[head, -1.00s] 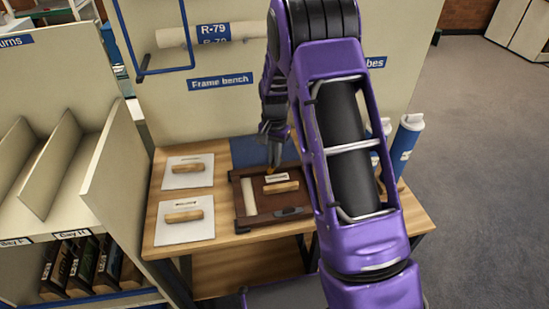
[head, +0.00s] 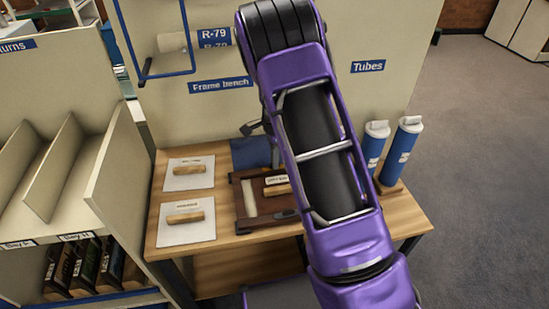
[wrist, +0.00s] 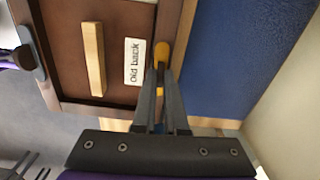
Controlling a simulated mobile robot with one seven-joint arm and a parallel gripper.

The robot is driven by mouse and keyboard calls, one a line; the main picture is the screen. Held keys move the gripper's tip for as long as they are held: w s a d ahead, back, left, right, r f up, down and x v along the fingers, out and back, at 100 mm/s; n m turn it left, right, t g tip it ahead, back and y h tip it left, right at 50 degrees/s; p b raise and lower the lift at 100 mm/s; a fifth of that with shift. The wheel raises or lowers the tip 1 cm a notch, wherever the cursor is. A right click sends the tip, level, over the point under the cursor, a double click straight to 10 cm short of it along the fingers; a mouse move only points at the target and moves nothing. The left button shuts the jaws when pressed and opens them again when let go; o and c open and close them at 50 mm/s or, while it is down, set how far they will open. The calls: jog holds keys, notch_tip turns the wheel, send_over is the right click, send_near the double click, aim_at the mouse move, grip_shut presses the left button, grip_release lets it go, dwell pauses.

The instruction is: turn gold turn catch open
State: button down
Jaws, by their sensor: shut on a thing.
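A brown frame (head: 245,215) lies on the wooden bench, with a back board carrying a wooden handle (wrist: 94,59) and a label reading "Old back" (wrist: 137,63). The gold turn catch (wrist: 162,50) sits at the frame's rim, beside the label, roughly in line with the rim in the wrist view. My gripper (wrist: 161,70) is shut on the gold catch, and the fingertips hide part of it. A dark grey catch (wrist: 28,55) sits on the opposite rim. In the head view my arm hides the gold catch and the fingertips.
Two white boards with wooden handles (head: 188,170) (head: 185,218) lie left of the frame. A blue mat (head: 252,153) lies behind it. Blue tubes (head: 404,145) stand at the bench's right end. A shelf unit (head: 110,170) is close on the left.

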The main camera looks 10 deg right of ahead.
jog(key=shift+m, duration=0.4)
jog(key=c, duration=1)
grip_release()
jog(key=shift+o, duration=0.2)
notch_tip(320, 180, up, 18)
jog(key=shift+f+p, duration=0.25)
jog(key=shift+p, duration=0.2)
